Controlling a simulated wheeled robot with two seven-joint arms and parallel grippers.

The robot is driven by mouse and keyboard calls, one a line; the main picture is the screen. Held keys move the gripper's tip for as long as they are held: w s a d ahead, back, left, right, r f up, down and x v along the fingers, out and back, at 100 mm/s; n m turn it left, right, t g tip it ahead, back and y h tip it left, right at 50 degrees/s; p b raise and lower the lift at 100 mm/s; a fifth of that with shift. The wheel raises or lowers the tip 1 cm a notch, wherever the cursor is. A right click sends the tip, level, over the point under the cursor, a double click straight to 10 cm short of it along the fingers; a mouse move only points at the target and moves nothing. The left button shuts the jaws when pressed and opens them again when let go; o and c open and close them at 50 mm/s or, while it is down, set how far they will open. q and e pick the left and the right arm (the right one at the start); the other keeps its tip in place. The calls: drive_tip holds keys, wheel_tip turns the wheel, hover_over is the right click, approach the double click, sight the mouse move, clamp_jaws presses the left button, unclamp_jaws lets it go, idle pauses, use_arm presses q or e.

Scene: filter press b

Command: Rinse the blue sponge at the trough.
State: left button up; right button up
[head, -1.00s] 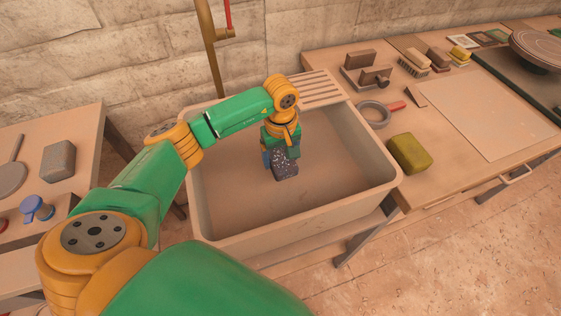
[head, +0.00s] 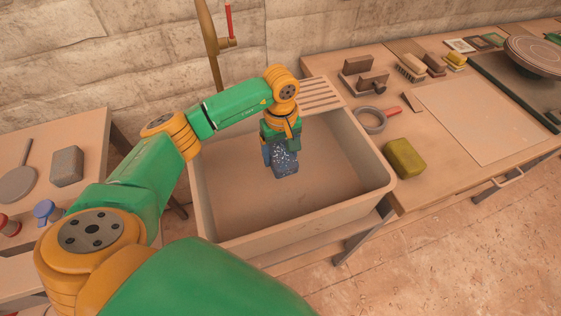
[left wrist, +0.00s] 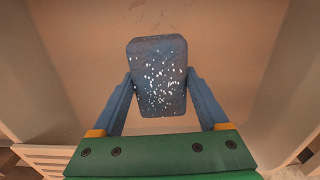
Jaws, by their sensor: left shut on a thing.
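The blue sponge (head: 284,163) is dark blue with white specks. My left gripper (head: 272,150) is shut on it and holds it inside the trough (head: 340,205), above its floor. In the left wrist view the sponge (left wrist: 158,75) sits between the two blue fingers of the left gripper (left wrist: 160,88), its speckled face showing. The trough is a pale rectangular basin with a ribbed ledge at the back. I cannot tell how far the sponge is from the trough's floor. My right gripper is not in view.
A brass pipe with a red-handled tap (head: 226,42) stands behind the trough. On the right bench lie a yellow-green sponge (head: 404,158), a ring-shaped tool (head: 371,119) and brushes (head: 411,67). A grey sponge-like block (head: 67,166) and a blue knob (head: 47,211) are at left.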

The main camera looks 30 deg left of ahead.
sight(281, 153)
use_arm(q)
wheel_tip(281, 153, up, 10)
drive_tip(key=p, duration=0.6)
drive_tip(key=shift+r+p, duration=0.25)
drive_tip(key=shift+p, duration=0.05)
drive_tip(key=shift+r, duration=0.1)
idle(1.6)
wheel_tip(281, 153, up, 4)
drive_tip(key=p, duration=0.2)
drive_tip(key=shift+p, duration=0.3)
